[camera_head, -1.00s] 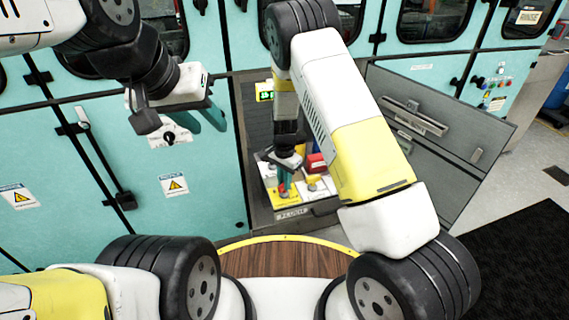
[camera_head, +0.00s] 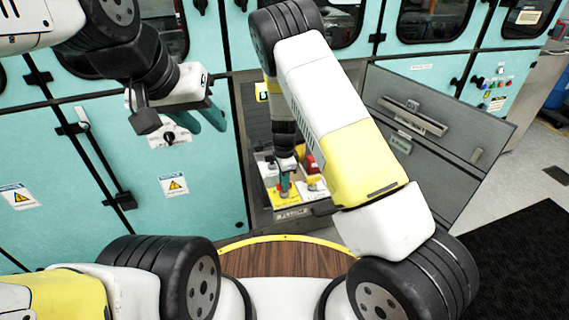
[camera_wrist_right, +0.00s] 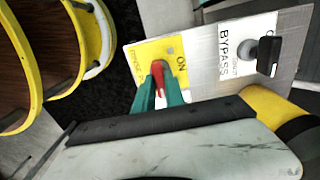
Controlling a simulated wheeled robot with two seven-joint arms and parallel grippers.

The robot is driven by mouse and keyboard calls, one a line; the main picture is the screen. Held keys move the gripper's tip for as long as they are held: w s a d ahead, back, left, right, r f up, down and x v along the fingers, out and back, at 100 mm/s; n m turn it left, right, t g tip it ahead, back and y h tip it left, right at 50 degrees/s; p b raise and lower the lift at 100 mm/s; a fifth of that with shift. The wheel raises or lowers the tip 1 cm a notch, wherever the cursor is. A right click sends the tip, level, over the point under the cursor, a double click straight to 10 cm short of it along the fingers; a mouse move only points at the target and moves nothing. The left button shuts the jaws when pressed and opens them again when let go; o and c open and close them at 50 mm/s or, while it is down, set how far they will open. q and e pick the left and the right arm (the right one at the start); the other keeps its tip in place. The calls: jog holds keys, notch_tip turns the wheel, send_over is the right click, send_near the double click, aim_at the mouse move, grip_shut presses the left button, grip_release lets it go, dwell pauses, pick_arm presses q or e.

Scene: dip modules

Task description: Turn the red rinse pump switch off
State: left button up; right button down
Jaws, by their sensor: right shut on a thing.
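The red rinse pump switch (camera_wrist_right: 158,77) stands on a yellow plate (camera_wrist_right: 150,48) in the right wrist view, with "ON" printed beside it. My right gripper (camera_wrist_right: 158,92) has its teal fingers shut on the red lever, one on each side. In the head view my right gripper (camera_head: 285,190) reaches down into the open drawer at the yellow plate (camera_head: 283,200), and the switch is hard to make out there. My left gripper (camera_head: 203,119) is open and empty in front of the teal cabinet at the left.
A white plate marked "BYPASS" with a black knob (camera_wrist_right: 268,52) is beside the yellow plate. A wooden round top with a yellow rim (camera_head: 285,262) is in front.

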dwell(0.4)
jog(key=c, duration=1.4)
grip_release()
jog(key=shift+r, duration=3.9)
